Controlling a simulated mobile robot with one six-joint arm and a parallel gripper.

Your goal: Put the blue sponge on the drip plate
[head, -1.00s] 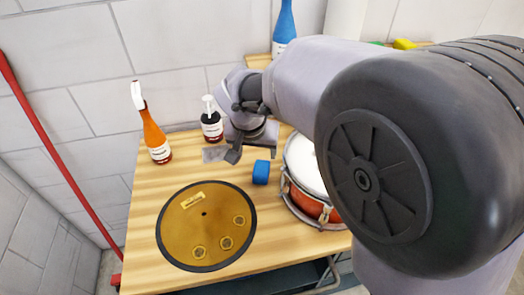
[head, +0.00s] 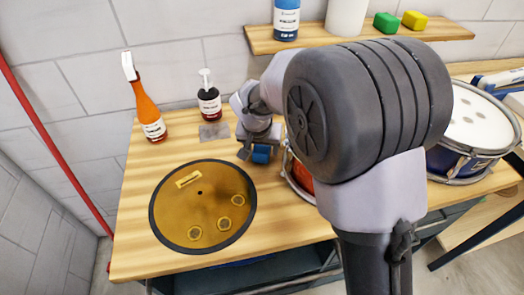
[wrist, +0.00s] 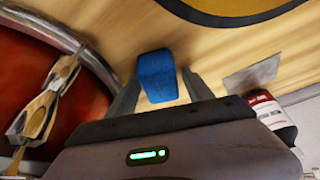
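The blue sponge (head: 262,153) is a small block on the wooden bench, left of the red drum, partly covered by my gripper in the head view. In the wrist view the sponge (wrist: 158,76) sits between my two fingers. My gripper (head: 260,158) points down at it and is open, one finger on each side; narrow gaps show beside the sponge. A thin grey square plate (head: 214,131), which looks like the drip plate, lies bare on the bench in front of the dark pump bottle. It also shows in the wrist view (wrist: 251,75), to the right of the sponge.
A round golden disc with a dark rim (head: 202,210) lies front left. A pump bottle (head: 209,100) and an orange bottle (head: 149,115) stand behind. The red drum (head: 300,172) is close right of my gripper. A blue drum (head: 465,135) stands further right.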

